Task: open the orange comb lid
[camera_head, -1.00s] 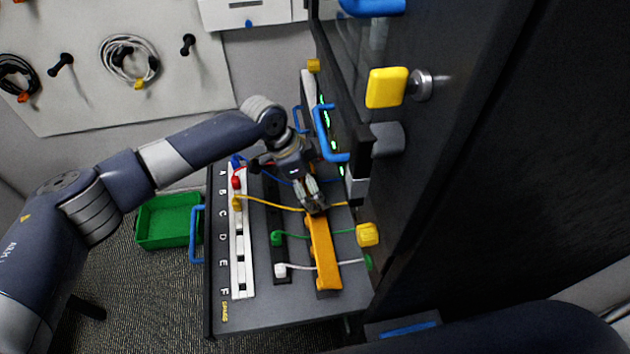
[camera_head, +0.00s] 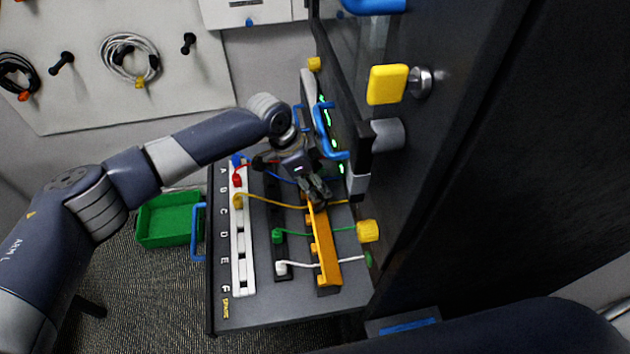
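The orange comb lid (camera_head: 328,245) is a long bar on the grey tray, right of the black strip. It is tilted up toward the right, and orange comb parts (camera_head: 313,249) show along its left edge. My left gripper (camera_head: 316,192) is at the lid's far end, with its fingers close to or touching it. The fingers are small and dark, so I cannot tell whether they are open or shut. The gripper hides the far end of the comb. My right gripper is not in view.
Yellow, green and white cables (camera_head: 310,265) run from the sockets across to the comb. A white strip (camera_head: 241,250) and black strip (camera_head: 281,255) lie to the left. The dark cabinet (camera_head: 450,200) stands close on the right. A green bin (camera_head: 168,220) is left of the tray.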

